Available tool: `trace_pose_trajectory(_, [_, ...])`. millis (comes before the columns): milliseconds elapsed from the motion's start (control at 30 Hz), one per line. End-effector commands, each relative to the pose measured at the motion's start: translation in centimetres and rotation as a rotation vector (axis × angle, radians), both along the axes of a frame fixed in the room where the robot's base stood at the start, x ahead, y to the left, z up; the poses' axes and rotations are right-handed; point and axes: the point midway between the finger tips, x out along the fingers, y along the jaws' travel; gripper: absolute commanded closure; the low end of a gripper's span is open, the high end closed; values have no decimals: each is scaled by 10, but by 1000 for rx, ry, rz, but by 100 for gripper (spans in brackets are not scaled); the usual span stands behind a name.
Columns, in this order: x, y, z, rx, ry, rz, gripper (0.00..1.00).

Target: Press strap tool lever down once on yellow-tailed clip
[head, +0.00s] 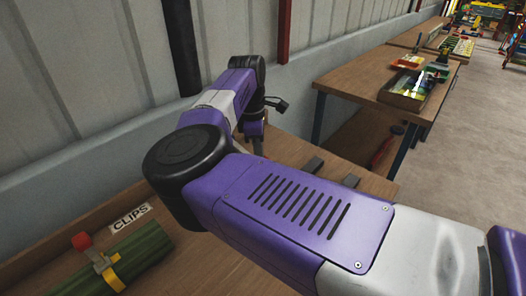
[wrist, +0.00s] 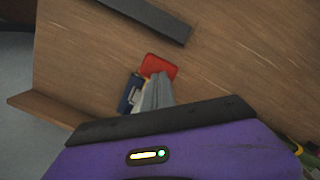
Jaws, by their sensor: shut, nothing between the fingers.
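A dark green bundle (head: 140,252) lies on the bench at the lower left of the head view, with a yellow strap tail (head: 112,280) hanging from its clip. A metal piece (head: 101,262) with a red block (head: 82,241) sits on top of the bundle; I cannot tell whether this is the strap tool and its lever. My gripper (head: 257,148) is at the far end of the bench, well away from the bundle. In the wrist view my gripper (wrist: 157,80) is shut and empty, over or beside a red item (wrist: 160,66) and a dark blue item (wrist: 130,95).
A "CLIPS" label (head: 130,217) is on the bench behind the bundle. Dark bars (head: 328,172) lie on the bench right of my gripper. A second table (head: 360,80) with trays (head: 410,90) stands beyond. A wall runs along the left. My arm hides much of the bench.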

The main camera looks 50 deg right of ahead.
Motion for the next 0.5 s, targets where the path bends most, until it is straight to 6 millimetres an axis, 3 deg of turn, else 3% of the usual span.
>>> trace_pose_trajectory(200, [20, 18, 7, 4, -3, 5, 100])
trace_pose_trajectory(500, [20, 19, 9, 4, -2, 3, 100])
